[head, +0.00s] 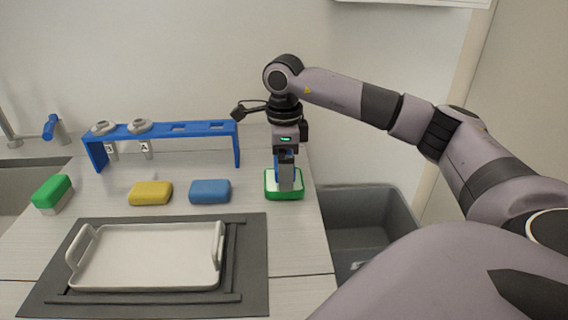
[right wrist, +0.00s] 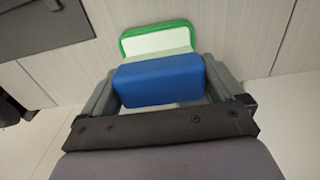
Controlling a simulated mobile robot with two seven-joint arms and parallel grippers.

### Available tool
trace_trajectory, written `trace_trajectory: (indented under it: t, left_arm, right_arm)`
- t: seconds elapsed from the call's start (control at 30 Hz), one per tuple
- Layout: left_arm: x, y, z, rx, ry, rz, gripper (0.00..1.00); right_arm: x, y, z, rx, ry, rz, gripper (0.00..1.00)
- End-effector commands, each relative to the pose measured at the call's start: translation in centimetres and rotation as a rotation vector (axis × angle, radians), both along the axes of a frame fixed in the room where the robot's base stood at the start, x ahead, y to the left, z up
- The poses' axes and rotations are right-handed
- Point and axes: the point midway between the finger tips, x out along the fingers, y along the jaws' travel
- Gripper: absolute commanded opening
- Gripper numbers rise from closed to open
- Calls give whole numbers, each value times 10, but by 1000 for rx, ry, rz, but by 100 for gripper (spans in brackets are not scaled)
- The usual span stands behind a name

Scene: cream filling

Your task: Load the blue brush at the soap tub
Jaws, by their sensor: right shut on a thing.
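My right gripper (head: 286,174) points straight down at the right end of the counter. It is shut on the blue brush (right wrist: 158,79), whose block sits between the two fingers in the right wrist view. In the head view the fingers mostly hide the brush (head: 279,174). The soap tub (head: 270,194), green-rimmed with a white fill, is directly beneath. It also shows past the brush in the right wrist view (right wrist: 157,42). The brush's lower end is at the tub, but I cannot tell whether it touches the fill. My left gripper is not in view.
A yellow block (head: 150,193), a blue block (head: 210,191) and a green-and-white block (head: 52,192) lie left. Behind is a blue rack (head: 190,131) holding two grey-topped tools. A white handled tray (head: 150,257) rests on a dark mat (head: 252,280). A grey bin (head: 368,225) stands right.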

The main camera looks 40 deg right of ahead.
Motion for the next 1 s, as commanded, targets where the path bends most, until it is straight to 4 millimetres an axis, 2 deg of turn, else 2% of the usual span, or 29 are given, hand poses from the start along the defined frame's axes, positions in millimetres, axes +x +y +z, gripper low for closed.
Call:
trace_trajectory:
  t: [0.83,1.0]
  left_arm:
    - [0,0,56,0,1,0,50]
    - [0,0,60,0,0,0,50]
  right_arm:
    - [0,0,65,0,1,0,70]
    - [0,0,71,1,1,0,70]
